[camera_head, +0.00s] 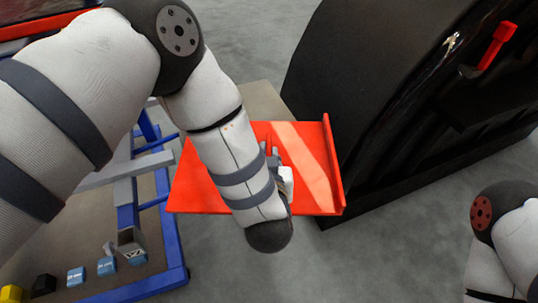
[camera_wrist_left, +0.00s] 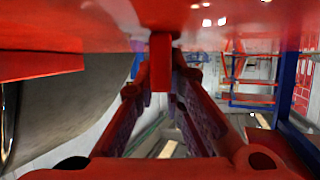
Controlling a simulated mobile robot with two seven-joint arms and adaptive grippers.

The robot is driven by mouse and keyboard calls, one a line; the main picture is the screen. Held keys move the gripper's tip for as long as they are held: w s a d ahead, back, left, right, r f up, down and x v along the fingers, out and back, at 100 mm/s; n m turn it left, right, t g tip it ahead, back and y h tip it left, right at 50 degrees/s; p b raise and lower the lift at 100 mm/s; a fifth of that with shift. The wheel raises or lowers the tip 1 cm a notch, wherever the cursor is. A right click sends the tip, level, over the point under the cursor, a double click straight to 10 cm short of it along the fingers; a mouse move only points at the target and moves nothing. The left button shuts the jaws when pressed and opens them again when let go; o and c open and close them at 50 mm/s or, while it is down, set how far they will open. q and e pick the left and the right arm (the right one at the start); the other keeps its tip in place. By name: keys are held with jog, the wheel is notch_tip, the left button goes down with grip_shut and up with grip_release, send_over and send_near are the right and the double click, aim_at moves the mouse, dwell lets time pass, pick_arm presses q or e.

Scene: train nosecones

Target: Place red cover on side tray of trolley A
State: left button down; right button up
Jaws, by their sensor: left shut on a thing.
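The red cover (camera_head: 318,165) is a flat plate with a raised lip on its right edge, in the middle of the head view. My left gripper (camera_head: 272,160) is shut on its handle (camera_wrist_left: 160,62) and holds it from above; my forearm hides part of the plate. In the left wrist view the cover's underside or face fills the top (camera_wrist_left: 80,20). A trolley with a blue frame (camera_head: 176,235) stands at the lower left. I cannot read which trolley it is, and no side tray is clearly told apart. My right gripper is out of view.
A large black nosecone housing (camera_head: 385,90) with a red lever (camera_head: 497,45) stands close to the cover's right. Small blue-labelled boxes (camera_head: 76,276) and a yellow block (camera_head: 11,293) lie on the trolley's beige surface. Grey floor (camera_head: 330,255) is clear below the cover.

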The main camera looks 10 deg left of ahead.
pick_arm(q)
jog(key=shift+r, duration=0.15)
jog(key=c, duration=1.7)
grip_release()
jog(key=p+v, duration=0.2)
jog(key=v, duration=1)
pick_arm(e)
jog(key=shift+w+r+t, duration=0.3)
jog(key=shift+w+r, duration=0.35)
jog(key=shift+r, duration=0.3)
